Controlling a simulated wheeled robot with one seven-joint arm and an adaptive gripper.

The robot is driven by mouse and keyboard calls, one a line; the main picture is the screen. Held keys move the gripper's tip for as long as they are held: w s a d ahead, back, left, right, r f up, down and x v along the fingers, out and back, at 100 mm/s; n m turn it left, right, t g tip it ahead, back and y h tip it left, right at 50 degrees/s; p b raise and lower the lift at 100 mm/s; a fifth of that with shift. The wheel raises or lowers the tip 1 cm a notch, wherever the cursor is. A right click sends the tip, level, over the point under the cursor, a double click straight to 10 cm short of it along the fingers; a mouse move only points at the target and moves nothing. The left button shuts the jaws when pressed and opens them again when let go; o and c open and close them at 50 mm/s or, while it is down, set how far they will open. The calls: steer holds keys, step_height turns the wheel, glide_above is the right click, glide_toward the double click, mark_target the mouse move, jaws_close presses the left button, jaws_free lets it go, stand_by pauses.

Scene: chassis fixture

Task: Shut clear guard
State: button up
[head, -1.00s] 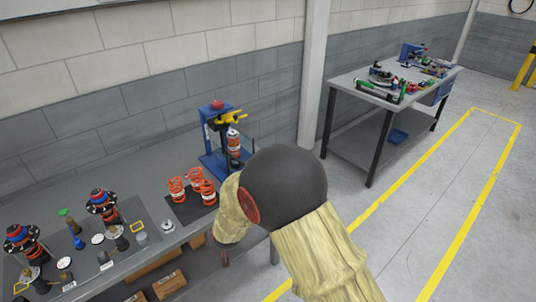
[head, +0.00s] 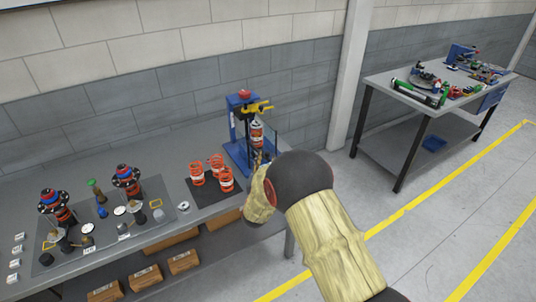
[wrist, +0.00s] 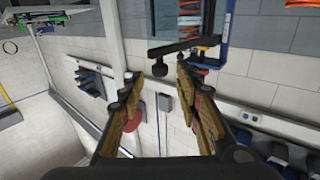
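The blue spring-press fixture (head: 238,132) stands at the right end of the near bench, with a yellow clamp and an orange spring (head: 257,135) inside. The clear guard (head: 273,142) is a thin see-through panel at its right side; its exact angle is hard to tell. In the wrist view the guard (wrist: 168,22) shows at top centre, with a black knob (wrist: 160,68) at its lower edge. My gripper (wrist: 156,88) is open and empty, fingers spread below the knob. In the head view my gripper (head: 259,160) is in front of the fixture, partly hidden by my wrist.
Orange springs (head: 212,172) stand on a dark mat left of the fixture. Shock absorbers and small parts (head: 100,205) cover the bench's left. Boxes (head: 139,277) sit on the lower shelf. A second table (head: 385,88) stands at right, with clear floor before it.

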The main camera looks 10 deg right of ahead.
mark_target(267, 153)
steer(key=shift+x, duration=2)
steer(key=shift+c, duration=0.3)
steer(key=c, duration=0.7)
jaws_close()
